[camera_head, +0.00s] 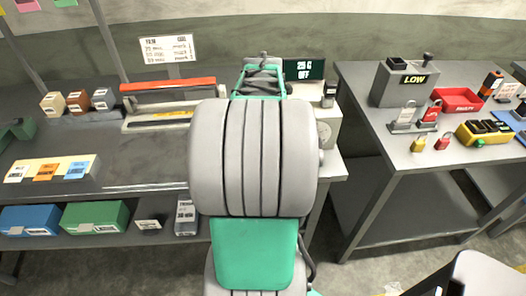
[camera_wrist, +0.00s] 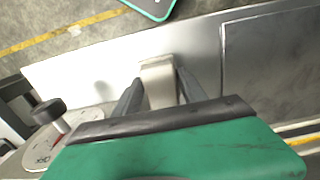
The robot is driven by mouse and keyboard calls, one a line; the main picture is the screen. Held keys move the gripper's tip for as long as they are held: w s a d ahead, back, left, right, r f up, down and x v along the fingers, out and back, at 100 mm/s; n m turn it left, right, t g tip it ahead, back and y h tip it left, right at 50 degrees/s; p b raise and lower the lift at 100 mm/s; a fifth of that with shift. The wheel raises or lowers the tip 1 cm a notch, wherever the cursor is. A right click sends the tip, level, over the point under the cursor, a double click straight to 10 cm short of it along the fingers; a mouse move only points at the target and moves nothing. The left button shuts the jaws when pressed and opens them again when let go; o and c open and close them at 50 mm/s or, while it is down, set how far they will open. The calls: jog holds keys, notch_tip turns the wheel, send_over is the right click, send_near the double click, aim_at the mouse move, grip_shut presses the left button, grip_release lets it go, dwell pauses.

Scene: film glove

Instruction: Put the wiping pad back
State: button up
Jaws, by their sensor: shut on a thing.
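In the wrist view, my gripper (camera_wrist: 160,77) is shut on a small pale off-white block (camera_wrist: 158,68), which looks like the wiping pad. The block sits between the two dark fingers, and its lower part is hidden by the green gripper body. A light grey metal surface (camera_wrist: 85,72) lies behind it; I cannot tell whether the block touches it. In the head view, my arm hides the fingers and the block, with my wrist above the left bench near its right end.
In the head view, a dark sign (camera_head: 304,70) reads "25 C OFF", beside a pale box (camera_head: 326,125). A red-topped sealer-like device (camera_head: 168,86) stands left of my arm. Small boxes (camera_head: 76,101) stand farther left. The right bench (camera_head: 385,140) holds padlocks and a red tray (camera_head: 459,100).

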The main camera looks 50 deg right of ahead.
jog(key=shift+f, duration=0.1)
jog(key=o, duration=1.3)
notch_tip(320, 180, up, 12)
jog(key=w+a+f+n+t, duration=0.1)
jog(key=w+a+f+n, duration=0.2)
jog(key=a, duration=0.5)
jog(key=w+a+f+n, duration=0.1)
jog(key=w+a+n, duration=0.1)
jog(key=w+a, duration=0.45)
jog(key=a+f+n, duration=0.1)
jog(key=a+f, duration=0.1)
jog(key=a, duration=0.3)
jog(key=s+a+f+n+t, duration=0.1)
jog(key=a+f+n, duration=0.1)
jog(key=a, duration=0.4)
jog(key=s+a+f+n+t, duration=0.1)
jog(key=a+f+n, duration=0.1)
jog(key=a, duration=0.4)
jog(key=shift+s+a, duration=0.1)
jog(key=shift+s, duration=0.1)
